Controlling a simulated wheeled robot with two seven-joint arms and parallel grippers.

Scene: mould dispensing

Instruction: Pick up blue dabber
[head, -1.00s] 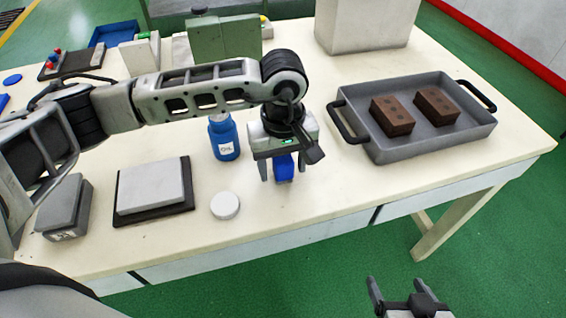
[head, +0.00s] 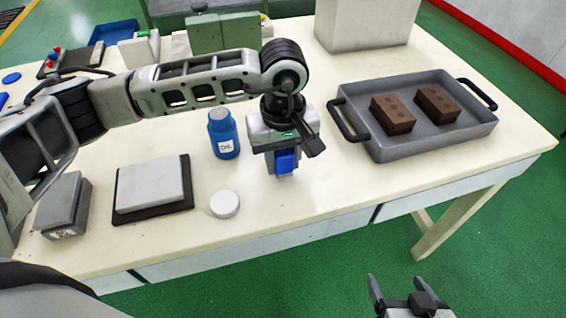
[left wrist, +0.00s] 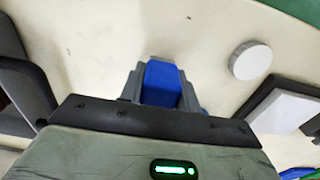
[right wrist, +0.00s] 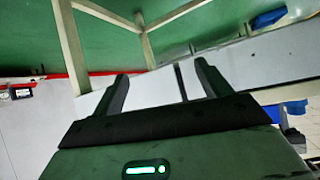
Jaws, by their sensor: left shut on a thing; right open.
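The blue dabber (head: 286,161) is a small blue block between the fingers of my left gripper (head: 284,168), over the middle of the table. My left gripper is shut on it. In the left wrist view the blue dabber (left wrist: 161,84) sits between both fingers, and its lower part is hidden. I cannot tell whether it touches the table. My right gripper (head: 398,290) is open and empty, low in front of the table, and it also shows in the right wrist view (right wrist: 160,85).
A blue bottle (head: 223,135) and a round white lid (head: 225,204) stand left of my left gripper. A grey tray (head: 470,139) with two brown brick-like moulds is at the right. A grey slab on a black base (head: 153,184) lies at the left.

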